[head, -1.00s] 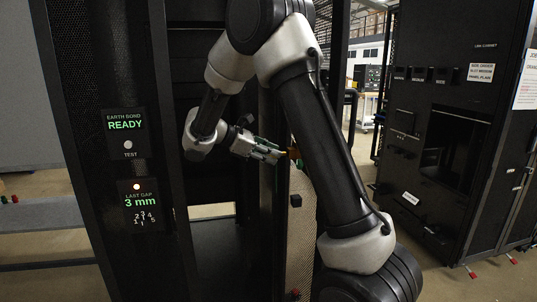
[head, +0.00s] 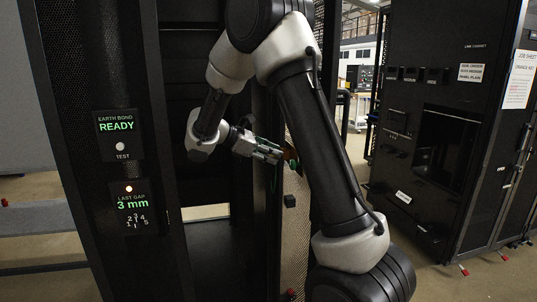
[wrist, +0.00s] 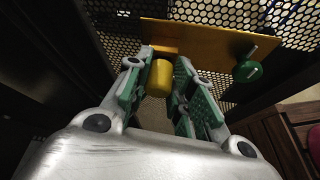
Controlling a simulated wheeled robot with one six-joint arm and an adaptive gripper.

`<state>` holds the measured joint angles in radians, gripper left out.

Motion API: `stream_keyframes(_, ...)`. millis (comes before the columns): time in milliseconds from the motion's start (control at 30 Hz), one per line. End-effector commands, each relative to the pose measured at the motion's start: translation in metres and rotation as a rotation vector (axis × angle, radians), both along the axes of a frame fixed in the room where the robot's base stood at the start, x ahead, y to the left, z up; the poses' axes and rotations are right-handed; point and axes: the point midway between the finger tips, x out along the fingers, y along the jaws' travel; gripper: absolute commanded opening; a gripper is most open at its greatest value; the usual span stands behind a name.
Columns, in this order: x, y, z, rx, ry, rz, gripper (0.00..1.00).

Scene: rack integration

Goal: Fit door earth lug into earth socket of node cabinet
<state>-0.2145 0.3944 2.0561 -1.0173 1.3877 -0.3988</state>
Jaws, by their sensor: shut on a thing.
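My gripper (wrist: 158,92) has its green-padded fingers around a short yellow cylinder (wrist: 160,77), which I take for the door earth lug. The cylinder's far end meets or hides part of an orange-yellow plate (wrist: 200,40); I cannot tell whether they touch. A green knob with a metal pin (wrist: 248,70) is at the plate's right end. In the head view my gripper (head: 272,153) is at the edge of the node cabinet's perforated door (head: 294,235), and the lug is not clear there. I cannot make out the earth socket.
The cabinet's left post carries a panel reading "EARTH BOND READY" (head: 120,123) and one reading "LAST GAP 3 mm" (head: 131,205). Another black cabinet (head: 430,200) stands at the right. Open floor shows between the two.

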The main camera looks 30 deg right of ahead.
Motion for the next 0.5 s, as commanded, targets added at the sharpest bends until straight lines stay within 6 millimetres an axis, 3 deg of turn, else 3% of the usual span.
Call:
stream_keyframes(67, -0.0006, -0.0021, 0.0000, 0.000, 0.000, 0.000, 0.00)
stream_keyframes(100, -0.0005, -0.0021, 0.0000, 0.000, 0.000, 0.000, 0.27)
stream_keyframes(233, -0.0004, -0.0019, 0.0001, 0.000, 0.000, 0.000, 0.49)
stream_keyframes(500, -0.0003, -0.0015, 0.0000, 0.000, 0.000, 0.001, 0.49)
